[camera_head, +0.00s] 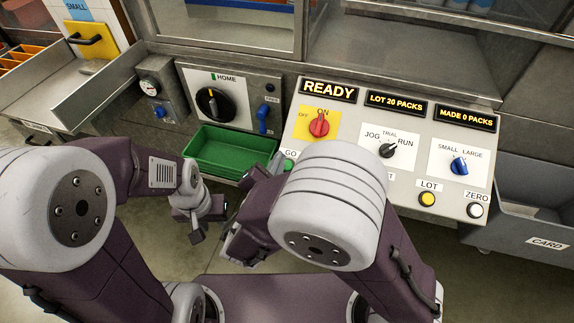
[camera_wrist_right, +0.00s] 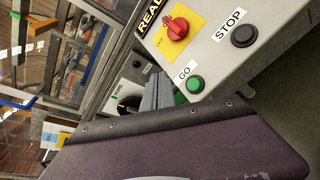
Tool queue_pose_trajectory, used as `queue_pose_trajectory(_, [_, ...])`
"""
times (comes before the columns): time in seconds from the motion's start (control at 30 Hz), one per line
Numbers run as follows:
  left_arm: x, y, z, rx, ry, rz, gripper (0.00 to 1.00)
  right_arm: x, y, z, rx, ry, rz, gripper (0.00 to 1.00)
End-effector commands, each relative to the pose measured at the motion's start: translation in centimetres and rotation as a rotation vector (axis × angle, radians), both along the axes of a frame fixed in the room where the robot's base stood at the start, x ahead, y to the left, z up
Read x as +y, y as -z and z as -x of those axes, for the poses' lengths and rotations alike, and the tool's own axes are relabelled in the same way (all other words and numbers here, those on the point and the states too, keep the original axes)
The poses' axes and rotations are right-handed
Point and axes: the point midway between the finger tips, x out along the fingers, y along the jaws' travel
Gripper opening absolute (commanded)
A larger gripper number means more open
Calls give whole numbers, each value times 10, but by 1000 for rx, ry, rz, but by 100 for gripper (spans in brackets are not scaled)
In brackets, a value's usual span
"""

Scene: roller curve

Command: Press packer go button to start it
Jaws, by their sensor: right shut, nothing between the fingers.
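The green GO button (camera_wrist_right: 195,85) sits on the grey control panel (camera_wrist_right: 218,62) beside its GO label in the right wrist view. In the head view only a bit of the green button (camera_head: 288,165) shows past my right arm. My right gripper (camera_wrist_right: 158,92) is shut and empty, its grey fingers just left of the button in the wrist view; whether they touch it I cannot tell. In the head view my right gripper (camera_head: 266,172) is partly behind my arm. My left gripper (camera_head: 197,230) hangs low, away from the panel; its jaw state is unclear.
The panel's display (camera_head: 328,90) reads READY. The red switch (camera_head: 319,125) points to ON. A black STOP button (camera_wrist_right: 244,36) is near GO. A green tray (camera_head: 228,148) lies left of the panel, a grey CARD bin (camera_head: 515,215) right.

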Motion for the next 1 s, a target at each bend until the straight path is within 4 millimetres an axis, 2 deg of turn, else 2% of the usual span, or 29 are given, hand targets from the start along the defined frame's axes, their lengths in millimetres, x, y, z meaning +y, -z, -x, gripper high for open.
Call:
queue_pose_trajectory(0.17, [0,9,0,0,0,0,36,-2,11,-4,1,3,1,0])
queue_pose_trajectory(0.6, [0,55,0,0,0,0,36,-12,67,-34,0,3,-1,0])
queue_pose_trajectory(0.8, [0,65,0,0,0,0,36,-14,76,-41,0,2,-1,0])
queue_pose_trajectory(1.0, [0,66,0,0,0,0,36,-14,76,-42,0,2,-1,0])
